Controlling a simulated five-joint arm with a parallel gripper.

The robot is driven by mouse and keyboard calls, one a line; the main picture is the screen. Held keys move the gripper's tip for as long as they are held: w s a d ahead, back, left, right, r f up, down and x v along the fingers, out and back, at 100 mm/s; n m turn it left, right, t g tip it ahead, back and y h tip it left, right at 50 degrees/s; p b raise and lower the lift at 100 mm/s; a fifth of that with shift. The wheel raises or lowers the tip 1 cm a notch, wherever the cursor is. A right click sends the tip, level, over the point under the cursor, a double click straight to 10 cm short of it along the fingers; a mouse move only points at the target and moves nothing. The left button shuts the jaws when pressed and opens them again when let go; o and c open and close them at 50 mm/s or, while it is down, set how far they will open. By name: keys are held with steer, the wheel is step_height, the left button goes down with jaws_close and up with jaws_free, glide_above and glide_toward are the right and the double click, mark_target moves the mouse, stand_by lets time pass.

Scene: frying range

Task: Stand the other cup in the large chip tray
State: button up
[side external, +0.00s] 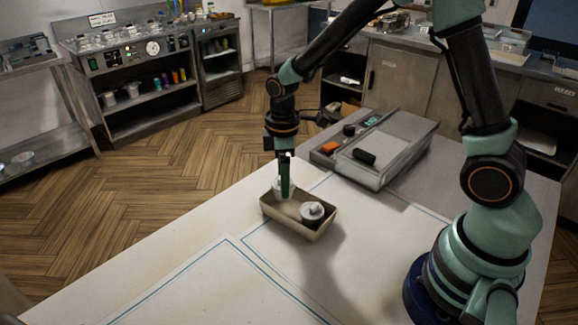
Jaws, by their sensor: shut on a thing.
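The beige, open-topped chip tray (292,224) sits on the white work table. One cup (312,213), pale with a dark top part, stands upright in its right half. The other cup (278,187) is pale and shows only partly behind my fingers, at the tray's left end. My gripper (286,188) points straight down and is shut on this other cup. The cup's lower part is hidden by the tray wall and my fingers, so I cannot tell whether it touches the tray floor.
Blue-lined sheets lie on the table. The table's front left is clear.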

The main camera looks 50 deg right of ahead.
steer(key=shift+f, duration=1.75)
steer(key=shift+f, duration=0.15)
steer(key=o, duration=1.1)
step_height(320, 180, up, 12)
steer(key=shift+r, duration=0.2)
steer(key=s+d+r+m+t, duration=0.3)
steer(key=s+r+m+t, duration=0.2)
steer(key=s+r+m, duration=0.4)
steer(key=shift+s+m+t, duration=0.3)
steer(key=shift+s+m, duration=0.2)
steer(key=shift+s, duration=0.65)
